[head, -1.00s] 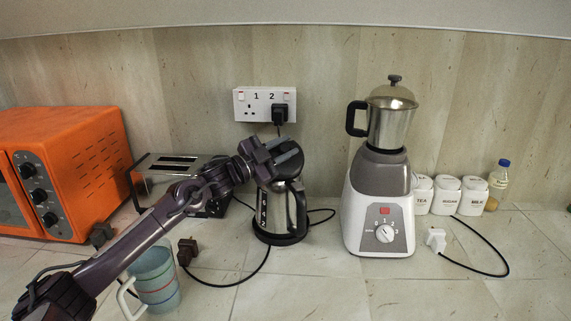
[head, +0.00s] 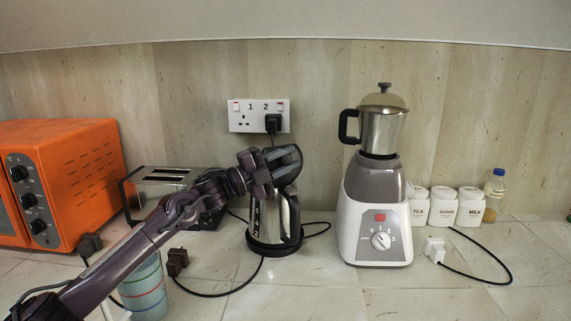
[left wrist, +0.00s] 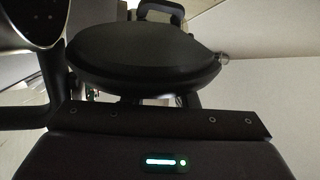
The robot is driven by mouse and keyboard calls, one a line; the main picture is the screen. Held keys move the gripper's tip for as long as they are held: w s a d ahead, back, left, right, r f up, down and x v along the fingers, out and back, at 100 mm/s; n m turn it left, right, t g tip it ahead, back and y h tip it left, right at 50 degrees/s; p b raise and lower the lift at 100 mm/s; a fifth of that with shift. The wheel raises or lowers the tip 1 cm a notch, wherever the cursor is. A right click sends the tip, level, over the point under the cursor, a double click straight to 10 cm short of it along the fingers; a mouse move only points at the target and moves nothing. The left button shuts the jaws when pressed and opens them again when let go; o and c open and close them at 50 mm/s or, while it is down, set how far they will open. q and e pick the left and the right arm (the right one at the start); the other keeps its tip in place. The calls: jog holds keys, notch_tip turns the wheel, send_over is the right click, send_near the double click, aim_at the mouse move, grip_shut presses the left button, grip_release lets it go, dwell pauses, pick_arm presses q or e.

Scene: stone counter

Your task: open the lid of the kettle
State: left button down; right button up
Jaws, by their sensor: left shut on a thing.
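The kettle (head: 268,218) is a steel jug with a black base and handle, upright on the counter below the wall socket. Its black lid (head: 289,158) is at the top, tilted and partly hidden by my left gripper (head: 270,168). The gripper is shut on the lid. In the left wrist view the dark round lid (left wrist: 140,58) fills the upper middle, just beyond the fingers. The kettle's mouth is hidden in the head view. My right gripper is not in view.
A toaster (head: 165,187) and an orange oven (head: 78,160) stand left. A cup (head: 148,290) stands partly behind my left arm. A blender (head: 372,220) stands right of the kettle, with white canisters (head: 441,207) beyond. Cables lie on the counter.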

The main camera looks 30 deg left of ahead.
aim_at(282, 163)
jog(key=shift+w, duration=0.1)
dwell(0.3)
pick_arm(q)
jog(key=c, duration=1.1)
grip_release()
jog(key=shift+c, duration=0.2)
jog(key=shift+s+a+f, duration=0.3)
jog(key=shift+s+f, duration=0.05)
jog(key=shift+s, duration=0.05)
jog(key=b+v, duration=0.2)
jog(key=v, duration=0.3)
jog(key=shift+s+a+b, duration=0.15)
jog(key=shift+b, duration=0.2)
jog(key=shift+s+a, duration=0.3)
jog(key=shift+s, duration=0.3)
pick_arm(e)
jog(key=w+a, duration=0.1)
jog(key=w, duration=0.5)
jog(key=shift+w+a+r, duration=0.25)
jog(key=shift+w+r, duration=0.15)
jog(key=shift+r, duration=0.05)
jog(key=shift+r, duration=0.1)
